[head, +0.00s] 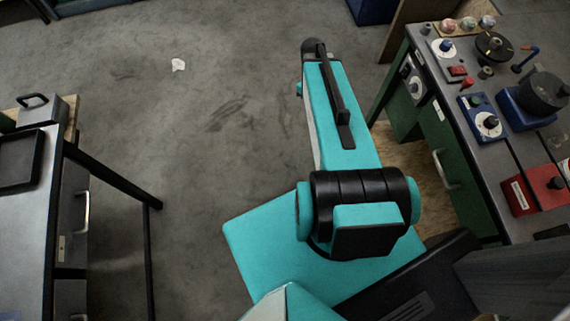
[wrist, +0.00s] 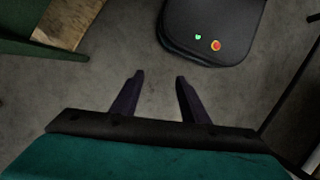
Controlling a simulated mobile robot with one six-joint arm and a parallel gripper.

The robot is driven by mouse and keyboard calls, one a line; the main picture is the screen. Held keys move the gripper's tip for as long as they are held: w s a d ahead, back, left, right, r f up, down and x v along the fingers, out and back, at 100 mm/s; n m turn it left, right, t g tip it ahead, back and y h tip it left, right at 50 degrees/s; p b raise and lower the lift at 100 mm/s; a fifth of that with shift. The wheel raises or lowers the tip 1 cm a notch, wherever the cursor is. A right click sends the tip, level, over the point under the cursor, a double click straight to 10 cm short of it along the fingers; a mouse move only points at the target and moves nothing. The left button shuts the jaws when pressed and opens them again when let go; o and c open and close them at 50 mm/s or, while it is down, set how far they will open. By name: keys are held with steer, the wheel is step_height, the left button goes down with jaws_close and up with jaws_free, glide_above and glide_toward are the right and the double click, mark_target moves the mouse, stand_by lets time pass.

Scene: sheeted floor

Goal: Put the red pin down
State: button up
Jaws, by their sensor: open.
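My gripper (wrist: 158,78) shows in the wrist view with its two dark fingers spread apart. Nothing is between the fingers, and bare grey floor lies beyond them. In the head view my arm reaches forward over the floor and its gripper end is hidden. I cannot make out a red pin for sure in either view. A small red piece (head: 467,83) stands on the right-hand bench in the head view, but it is too small to tell what it is.
The right bench (head: 459,112) holds knobs, a blue box (head: 482,121) and a red box (head: 540,190). A metal table (head: 28,225) with a black tray (head: 20,160) stands at the left. A white scrap (head: 178,65) lies on the floor.

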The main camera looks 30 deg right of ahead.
steer(key=s+a+f+m+g, duration=0.1)
steer(key=s+a+f, duration=0.6)
steer(key=a, duration=0.3)
steer(key=s+a+f+m+g, duration=0.1)
steer(key=s+a+f, duration=0.6)
steer(key=a, duration=0.3)
steer(key=shift+s+f+m, duration=0.25)
steer(key=shift+f+m, duration=0.05)
steer(key=shift+f, duration=0.4)
steer(key=shift+c, duration=1.2)
steer(key=shift+d, duration=0.1)
